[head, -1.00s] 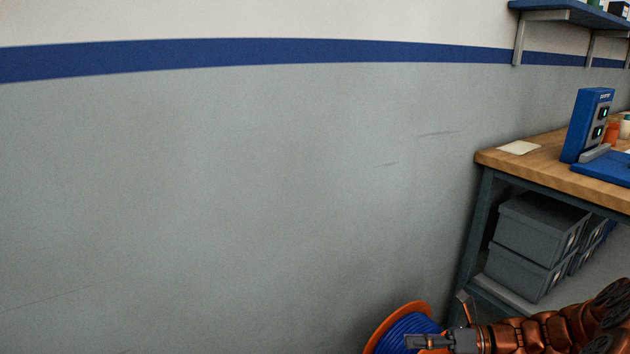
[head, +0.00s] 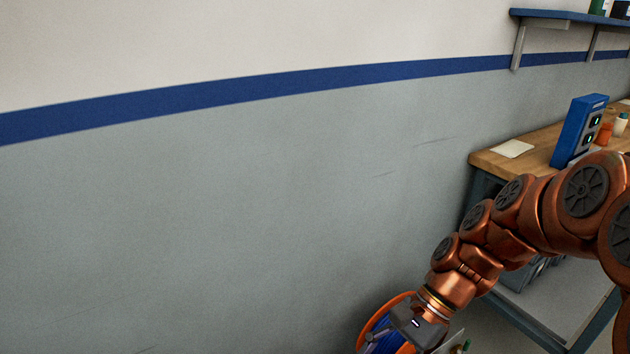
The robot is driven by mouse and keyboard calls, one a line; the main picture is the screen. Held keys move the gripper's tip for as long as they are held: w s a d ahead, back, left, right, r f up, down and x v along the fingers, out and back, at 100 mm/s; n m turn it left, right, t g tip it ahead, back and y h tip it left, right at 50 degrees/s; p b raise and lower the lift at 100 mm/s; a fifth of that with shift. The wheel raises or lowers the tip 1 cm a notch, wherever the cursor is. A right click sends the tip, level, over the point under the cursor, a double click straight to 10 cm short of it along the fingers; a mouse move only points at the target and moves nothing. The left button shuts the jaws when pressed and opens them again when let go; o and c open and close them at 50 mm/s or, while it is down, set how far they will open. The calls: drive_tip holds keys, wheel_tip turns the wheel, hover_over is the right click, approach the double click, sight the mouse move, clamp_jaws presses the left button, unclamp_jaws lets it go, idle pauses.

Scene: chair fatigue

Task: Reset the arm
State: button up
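My copper-coloured arm reaches in from the right edge and slants down to the bottom of the head view.
A wooden-topped workbench (head: 485,162) stands at the right, with a blue device (head: 578,130) and a pale sheet (head: 512,148) on it. My arm hides much of the bench. A blue shelf (head: 560,19) hangs above. The grey wall (head: 220,220) fills the left.

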drive_tip(key=s+d+r+n+t+h+p, duration=0.2)
drive_tip(key=s+d+r+n+h+p, duration=0.5)
drive_tip(key=s+r+n+p, duration=0.3)
wheel_tip(320, 180, up, 2)
drive_tip(key=shift+s+d+r+n, duration=0.25)
drive_tip(key=shift+s+d+n, duration=0.05)
drive_tip(key=shift+s, duration=0.45)
